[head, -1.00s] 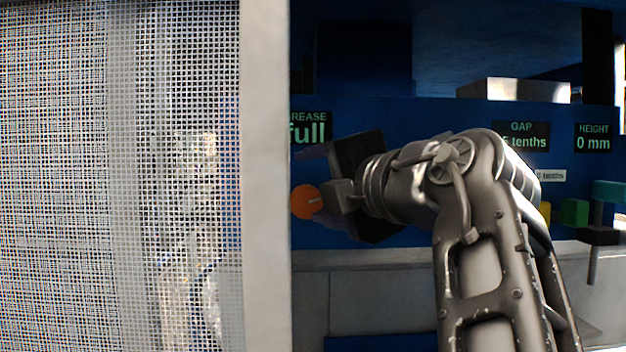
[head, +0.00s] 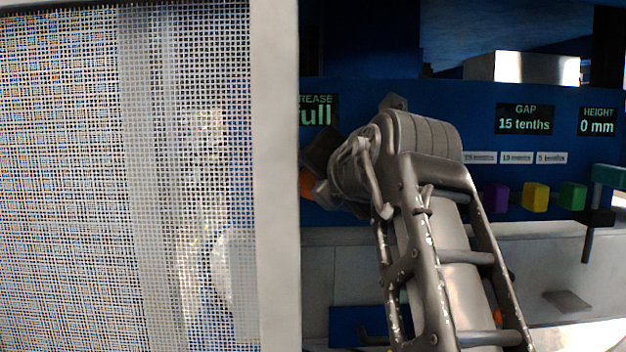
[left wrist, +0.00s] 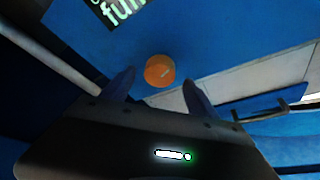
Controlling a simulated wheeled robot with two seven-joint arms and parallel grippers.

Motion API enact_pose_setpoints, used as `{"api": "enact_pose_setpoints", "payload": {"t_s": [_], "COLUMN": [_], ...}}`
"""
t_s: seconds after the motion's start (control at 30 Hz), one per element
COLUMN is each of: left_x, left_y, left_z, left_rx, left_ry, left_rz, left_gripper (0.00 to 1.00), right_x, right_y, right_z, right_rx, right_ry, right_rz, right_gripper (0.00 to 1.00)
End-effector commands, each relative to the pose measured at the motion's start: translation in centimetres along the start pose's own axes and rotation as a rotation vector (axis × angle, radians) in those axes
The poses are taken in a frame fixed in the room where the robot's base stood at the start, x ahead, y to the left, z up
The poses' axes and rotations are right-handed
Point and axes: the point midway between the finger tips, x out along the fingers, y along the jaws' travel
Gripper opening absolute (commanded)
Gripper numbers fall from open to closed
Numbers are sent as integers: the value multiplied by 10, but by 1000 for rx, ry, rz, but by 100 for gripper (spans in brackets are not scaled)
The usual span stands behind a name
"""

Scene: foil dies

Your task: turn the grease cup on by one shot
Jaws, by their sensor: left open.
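The grease cup's round orange knob (head: 306,184) shows as a sliver at the guard's edge in the head view, mostly hidden by my gripper. My right gripper is not in view.
A mesh guard with a pale frame (head: 275,180) fills the left, close beside my gripper. To the right are a gap display (head: 524,120) reading "15 tenths", a height display (head: 598,122) reading "0 mm", and purple, yellow (head: 535,197) and green (head: 572,196) blocks.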

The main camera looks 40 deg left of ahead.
Motion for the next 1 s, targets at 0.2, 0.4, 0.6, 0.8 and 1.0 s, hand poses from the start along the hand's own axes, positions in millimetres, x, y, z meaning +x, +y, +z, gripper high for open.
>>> {"api": "enact_pose_setpoints", "payload": {"t_s": [0.2,0.4,0.6,0.8,1.0], "left_x": [33,45,45,45,45], "left_y": [2,1,0,0,0], "left_z": [0,0,0,0,0], "left_rx": [0,1,0,0,0], "left_ry": [3,0,0,0,0], "left_rz": [0,0,1,1,1], "left_gripper": [68,68,68,53,37], "right_x": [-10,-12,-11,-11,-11], "right_y": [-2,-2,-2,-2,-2], "right_z": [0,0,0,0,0], "right_rx": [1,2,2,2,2], "right_ry": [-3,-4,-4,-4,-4], "right_rz": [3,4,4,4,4], "right_gripper": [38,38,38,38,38]}}
